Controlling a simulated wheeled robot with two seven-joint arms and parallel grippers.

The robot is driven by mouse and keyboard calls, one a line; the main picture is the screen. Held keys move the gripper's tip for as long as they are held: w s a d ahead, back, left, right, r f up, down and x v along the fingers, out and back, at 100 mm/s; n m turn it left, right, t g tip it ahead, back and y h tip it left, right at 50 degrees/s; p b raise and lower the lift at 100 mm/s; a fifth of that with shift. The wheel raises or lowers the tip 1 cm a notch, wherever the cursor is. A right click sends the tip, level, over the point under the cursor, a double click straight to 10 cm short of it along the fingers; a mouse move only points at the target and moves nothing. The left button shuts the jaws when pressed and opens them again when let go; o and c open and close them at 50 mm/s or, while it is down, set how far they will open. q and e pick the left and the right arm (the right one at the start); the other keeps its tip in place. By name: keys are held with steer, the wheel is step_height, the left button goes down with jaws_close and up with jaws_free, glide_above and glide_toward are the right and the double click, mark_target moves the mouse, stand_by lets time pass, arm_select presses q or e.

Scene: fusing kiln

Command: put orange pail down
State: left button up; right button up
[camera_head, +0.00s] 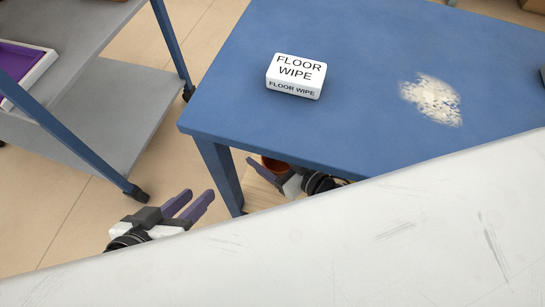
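A small part of what looks like the orange pail (274,163) shows under the near edge of the blue table. The tabletop hides most of it. My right gripper (251,160) is right beside it, with one purple finger in view. Its other finger is hidden, so I cannot tell whether it holds the pail. My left gripper (200,193) is left of the table leg, with its two purple fingers apart and nothing between them.
The blue table (370,60) bears a white floor wipe box (296,76) and a pale powdery patch (433,100). A grey cart (110,110) with a purple-lined tray (38,73) stands left. A large white scratched surface (330,255) fills the foreground. Bare floor (60,215) lies between.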

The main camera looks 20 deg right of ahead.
mark_target(269, 159)
steer(key=shift+f, duration=0.4)
step_height(269, 159, down, 3)
steer(key=shift+f+b, duration=0.15)
steer(key=shift+b, duration=1)
steer(key=shift+w+f, duration=0.1)
steer(key=shift+f, duration=0.15)
steer(key=shift+r, duration=0.15)
steer(key=o, duration=1.1)
arm_select(q)
steer(key=shift+w+d+r+t+h, duration=0.1)
steer(key=shift+d+r+t+h, duration=0.1)
steer(key=shift+d+r+h, duration=0.25)
steer(key=shift+w+d+r+t+h, duration=0.1)
steer(key=shift+d+r+t+h, duration=0.1)
steer(key=shift+r, duration=0.45)
